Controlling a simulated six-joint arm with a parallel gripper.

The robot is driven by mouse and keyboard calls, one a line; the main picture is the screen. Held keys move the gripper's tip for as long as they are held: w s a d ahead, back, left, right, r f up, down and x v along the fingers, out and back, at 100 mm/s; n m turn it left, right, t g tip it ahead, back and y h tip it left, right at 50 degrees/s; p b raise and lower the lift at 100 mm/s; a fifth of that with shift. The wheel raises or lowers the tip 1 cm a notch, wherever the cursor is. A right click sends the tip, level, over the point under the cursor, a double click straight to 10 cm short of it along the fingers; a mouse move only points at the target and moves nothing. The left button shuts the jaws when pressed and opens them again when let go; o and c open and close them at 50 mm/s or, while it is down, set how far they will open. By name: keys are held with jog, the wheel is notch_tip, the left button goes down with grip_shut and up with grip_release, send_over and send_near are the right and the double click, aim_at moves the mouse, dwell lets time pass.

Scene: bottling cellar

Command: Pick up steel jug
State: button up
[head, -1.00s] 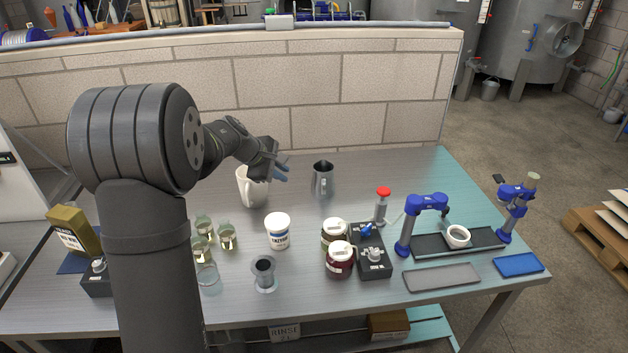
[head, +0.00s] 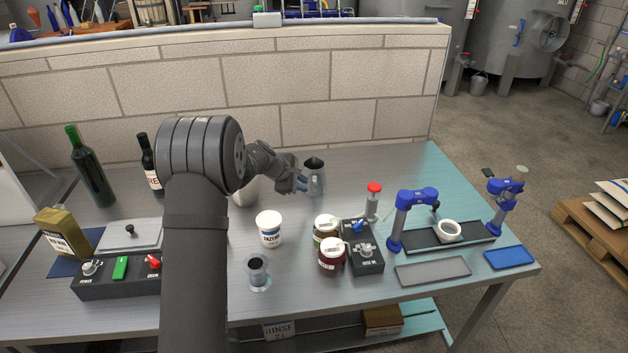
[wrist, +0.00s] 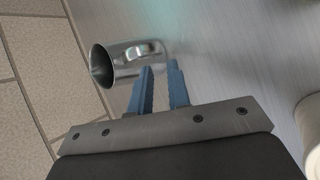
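The steel jug (head: 316,180) stands upright on the metal bench near the wall, right of my gripper in the head view. In the wrist view the steel jug (wrist: 122,64) shows its open mouth at left and its handle on the side near my fingers. My gripper (wrist: 160,66) has two blue fingers apart, with a gap between them. The fingertips are close to the handle; I cannot tell whether they touch it. In the head view my gripper (head: 301,184) is just left of the jug, empty.
A white pitcher (head: 246,193) stands left of my gripper, partly hidden by my arm. A white tub (head: 269,229), lidded jars (head: 331,256) and a red-topped bottle (head: 373,200) stand nearer the front. The block wall (head: 262,90) is close behind. Bench space right of the jug is clear.

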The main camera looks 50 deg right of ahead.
aim_at(315, 191)
jog(key=x, duration=0.5)
jog(key=shift+d+f, duration=0.25)
grip_shut()
